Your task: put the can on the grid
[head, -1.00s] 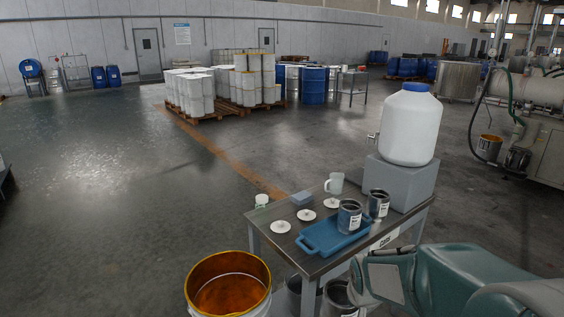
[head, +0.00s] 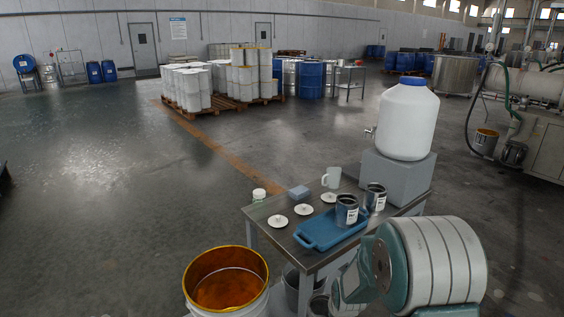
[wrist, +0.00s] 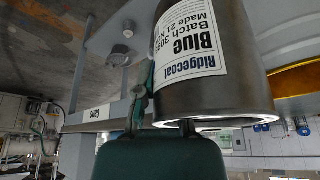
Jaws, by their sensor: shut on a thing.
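In the wrist view a grey metal can (wrist: 230,85) with a white "Ridgecoal Blue" label fills the upper middle. My green gripper (wrist: 163,112) is shut on this can. In the head view my arm hides the gripper's fingers and the held can. Two more labelled dark cans stand on the metal table, one (head: 347,210) at the blue tray and one (head: 375,197) behind it to the right. I cannot make out a grid in either view.
The table (head: 262,212) holds a blue tray (head: 306,239), white lids, a mug (head: 331,177), and a white tank (head: 408,120) on a grey block. An open amber-stained drum (head: 262,297) stands left of it. Floor is clear farther left.

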